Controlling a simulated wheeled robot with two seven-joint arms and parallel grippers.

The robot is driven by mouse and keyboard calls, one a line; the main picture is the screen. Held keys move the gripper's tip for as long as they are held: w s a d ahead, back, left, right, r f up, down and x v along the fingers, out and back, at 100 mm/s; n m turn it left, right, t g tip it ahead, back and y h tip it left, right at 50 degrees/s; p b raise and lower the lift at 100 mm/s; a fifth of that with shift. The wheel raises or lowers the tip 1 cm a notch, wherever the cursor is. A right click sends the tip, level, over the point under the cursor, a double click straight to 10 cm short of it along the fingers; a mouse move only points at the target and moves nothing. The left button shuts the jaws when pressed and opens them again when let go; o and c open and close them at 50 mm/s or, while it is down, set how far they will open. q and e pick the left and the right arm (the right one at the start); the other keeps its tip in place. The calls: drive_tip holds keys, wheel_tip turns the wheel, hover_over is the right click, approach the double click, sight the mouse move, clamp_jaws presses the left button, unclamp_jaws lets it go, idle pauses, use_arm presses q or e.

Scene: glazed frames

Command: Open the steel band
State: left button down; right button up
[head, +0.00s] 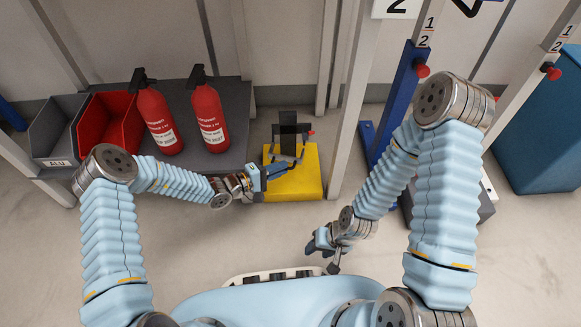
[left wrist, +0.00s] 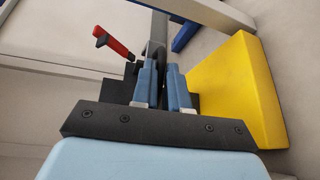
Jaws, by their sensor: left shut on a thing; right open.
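A yellow block (head: 302,184) stands on the floor ahead with a dark upright post (head: 288,128) on it. A grey curved part, which may be the steel band (head: 284,157), shows in front of the post. My left gripper (head: 284,168) is at this part. In the left wrist view, the left gripper (left wrist: 163,88) is shut on a thin dark grey piece (left wrist: 157,52) between its blue fingers. The fingers hide much of it, so I cannot tell exactly which part it is. A red-tipped lever (left wrist: 113,42) is beside it. My right gripper (head: 330,264) is open and empty, low and nearer me.
Two red fire extinguishers (head: 207,112) stand on a dark platform (head: 238,100) at the left, with red (head: 105,130) and grey (head: 58,130) bins. White posts and a blue post (head: 402,85) rise at the right. The floor (head: 250,240) between my arms is clear.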

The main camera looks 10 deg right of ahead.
use_arm(q)
drive_tip(key=c, duration=1.2)
unclamp_jaws()
drive_tip(key=p+v, duration=0.1)
drive_tip(key=v, duration=1.3)
drive_tip(key=shift+p, duration=0.4)
